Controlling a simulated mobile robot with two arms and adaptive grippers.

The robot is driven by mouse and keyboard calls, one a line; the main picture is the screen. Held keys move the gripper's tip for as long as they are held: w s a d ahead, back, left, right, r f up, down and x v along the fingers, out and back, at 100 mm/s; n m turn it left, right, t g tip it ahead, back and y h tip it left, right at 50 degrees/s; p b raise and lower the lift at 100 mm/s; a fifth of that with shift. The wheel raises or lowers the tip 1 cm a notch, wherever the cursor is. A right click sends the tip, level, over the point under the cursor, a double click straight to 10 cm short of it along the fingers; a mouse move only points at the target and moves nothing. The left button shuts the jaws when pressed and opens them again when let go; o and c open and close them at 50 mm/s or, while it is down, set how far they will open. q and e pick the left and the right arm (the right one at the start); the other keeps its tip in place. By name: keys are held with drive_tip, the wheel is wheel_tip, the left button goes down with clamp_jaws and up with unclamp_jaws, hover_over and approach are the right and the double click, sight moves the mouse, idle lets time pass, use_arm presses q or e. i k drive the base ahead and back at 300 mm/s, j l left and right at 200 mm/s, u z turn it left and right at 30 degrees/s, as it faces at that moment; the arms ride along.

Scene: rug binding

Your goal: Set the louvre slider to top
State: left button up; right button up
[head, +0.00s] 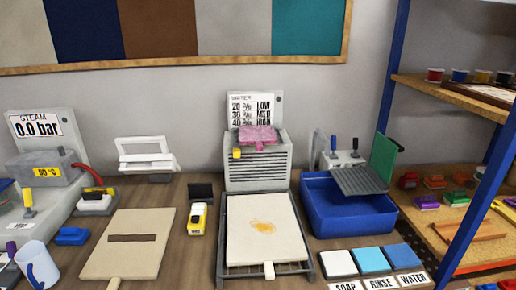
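A grey louvred box (231,176) with dark horizontal slats stands at the back centre of the bench against the wall. A small yellow block (237,153) sits at the upper left of its slatted front. It looks like a slider knob, but I cannot be sure at this size. A pink piece (256,133) lies on top of the box, and a small pink part hangs just below it over the front. A white sign (254,110) with water temperatures stands behind. Neither of my grippers is in view.
A framed tray with a cream, orange-stained pad (262,232) lies in front of the box. A blue tub (343,213) stands to the right, and a yellow device (198,218) to the left. A steam unit (44,174) stands far left. A blue shelf post (474,217) rises at right.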

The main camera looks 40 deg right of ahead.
sight(236, 152)
drive_tip(key=i+j+z, duration=0.35)
drive_tip(key=j+z, duration=0.2)
drive_tip(key=j, duration=0.2)
drive_tip(key=i+j+z, duration=0.1)
drive_tip(key=j+z, duration=0.15)
drive_tip(key=j, duration=0.15)
drive_tip(key=j+z, duration=0.25)
drive_tip(key=j, duration=0.2)
drive_tip(key=i, duration=0.05)
